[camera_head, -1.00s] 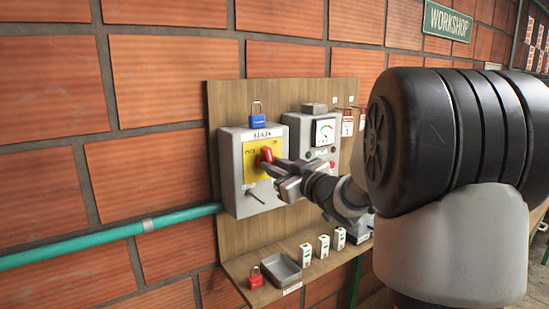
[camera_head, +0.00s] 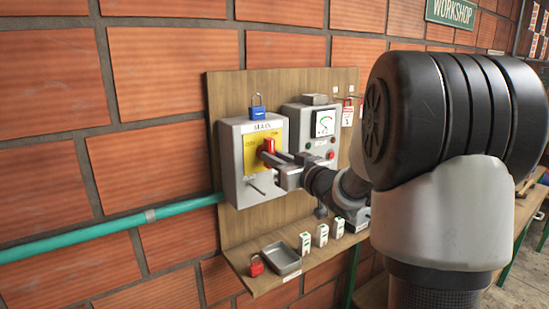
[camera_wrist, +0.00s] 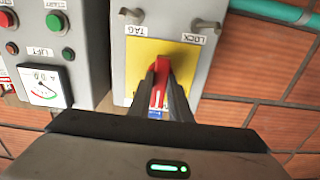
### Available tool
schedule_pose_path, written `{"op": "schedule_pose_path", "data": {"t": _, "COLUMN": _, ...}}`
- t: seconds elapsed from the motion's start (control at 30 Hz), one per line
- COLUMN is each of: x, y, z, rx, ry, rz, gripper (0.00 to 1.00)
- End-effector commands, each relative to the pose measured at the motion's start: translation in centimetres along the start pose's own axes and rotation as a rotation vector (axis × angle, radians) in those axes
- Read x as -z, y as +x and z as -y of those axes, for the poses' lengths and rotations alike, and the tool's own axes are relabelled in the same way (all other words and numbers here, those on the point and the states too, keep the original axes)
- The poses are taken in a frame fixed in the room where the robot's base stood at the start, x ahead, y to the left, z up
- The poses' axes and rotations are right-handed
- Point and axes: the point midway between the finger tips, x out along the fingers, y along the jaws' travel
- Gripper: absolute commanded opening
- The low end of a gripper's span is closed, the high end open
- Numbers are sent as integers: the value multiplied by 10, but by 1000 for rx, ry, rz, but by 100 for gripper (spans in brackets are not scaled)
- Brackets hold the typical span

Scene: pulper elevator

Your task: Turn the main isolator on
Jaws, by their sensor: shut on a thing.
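The main isolator is a grey box (camera_head: 231,188) with a yellow plate (camera_head: 250,160) and a red rotary handle (camera_head: 268,145), on a wooden board. The handle stands about upright, between faint markings on the plate that I cannot read. My gripper (camera_head: 272,157) reaches in from the right and is shut on the red handle. In the wrist view, my gripper's dark fingers (camera_wrist: 163,90) flank the red handle (camera_wrist: 160,70), in front of the yellow plate (camera_wrist: 190,58). The fingers hide part of the handle and plate.
A blue padlock (camera_head: 257,108) sits on top of the isolator box. A grey lift box (camera_head: 300,122) with a gauge and buttons is close on the right. The shelf below holds a red padlock (camera_head: 256,267), a metal tray (camera_head: 281,258) and small white-green blocks (camera_head: 322,235).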

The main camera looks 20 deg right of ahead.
Motion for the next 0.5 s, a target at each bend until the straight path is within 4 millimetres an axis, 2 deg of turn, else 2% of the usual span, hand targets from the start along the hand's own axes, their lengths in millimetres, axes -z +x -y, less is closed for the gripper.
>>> {"op": "schedule_pose_path", "data": {"t": 0.07, "x": 2, "y": 0, "z": 0, "rx": 1, "ry": 2, "rz": -4, "gripper": 0}}
{"op": "schedule_pose_path", "data": {"t": 0.1, "x": 2, "y": 0, "z": 0, "rx": 1, "ry": 2, "rz": -4, "gripper": 24}}
{"op": "schedule_pose_path", "data": {"t": 0.17, "x": 2, "y": 0, "z": 0, "rx": 1, "ry": 1, "rz": -4, "gripper": 34}}
{"op": "schedule_pose_path", "data": {"t": 0.5, "x": 0, "y": -2, "z": 0, "rx": 0, "ry": 0, "rz": -1, "gripper": 36}}
